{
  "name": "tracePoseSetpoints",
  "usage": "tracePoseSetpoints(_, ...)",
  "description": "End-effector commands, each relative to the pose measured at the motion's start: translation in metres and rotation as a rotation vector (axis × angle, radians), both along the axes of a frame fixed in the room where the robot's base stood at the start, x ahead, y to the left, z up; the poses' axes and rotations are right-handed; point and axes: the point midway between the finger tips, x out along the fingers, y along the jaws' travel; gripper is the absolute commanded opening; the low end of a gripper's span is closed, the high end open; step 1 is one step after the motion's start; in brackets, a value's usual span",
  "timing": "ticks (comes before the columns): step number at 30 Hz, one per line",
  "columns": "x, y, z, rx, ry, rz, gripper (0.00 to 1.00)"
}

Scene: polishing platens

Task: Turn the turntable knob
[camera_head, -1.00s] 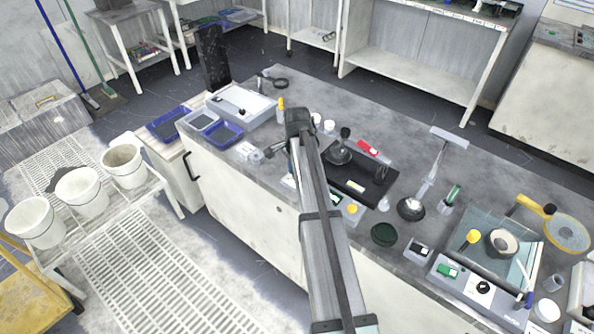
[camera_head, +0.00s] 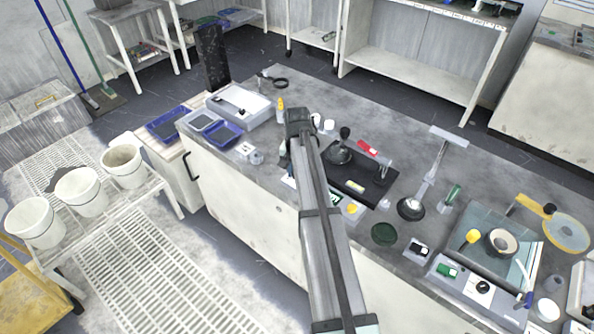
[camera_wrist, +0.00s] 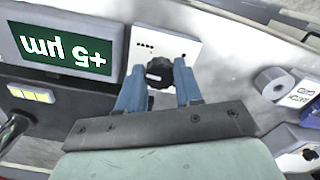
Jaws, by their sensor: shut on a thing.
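In the wrist view, a small black ribbed knob (camera_wrist: 160,72) stands on a white plate (camera_wrist: 178,42) with a row of black dots. My gripper (camera_wrist: 160,84) has its two blue fingers on either side of the knob and is shut on it. The lower part of the knob lies between the fingers. In the head view my arm hides the gripper and this knob. Another dark knob (camera_head: 483,287) shows on the front panel of the glass-sided machine (camera_head: 455,272) at right.
A green display (camera_wrist: 62,45) reading "+5 µm" upside down sits left of the plate. A grey roll (camera_wrist: 273,82) lies to the right. In the head view, a dark green disc (camera_head: 384,234) and a black tray (camera_head: 352,178) crowd the bench around my arm.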

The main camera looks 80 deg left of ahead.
Motion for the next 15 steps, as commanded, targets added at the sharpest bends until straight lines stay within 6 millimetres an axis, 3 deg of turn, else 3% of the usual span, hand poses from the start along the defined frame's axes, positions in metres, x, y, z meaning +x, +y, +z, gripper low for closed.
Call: tracePoseSetpoints(15, 0.001, -0.0001, 0.0002, 0.0, 0.0, 0.487, 0.04)
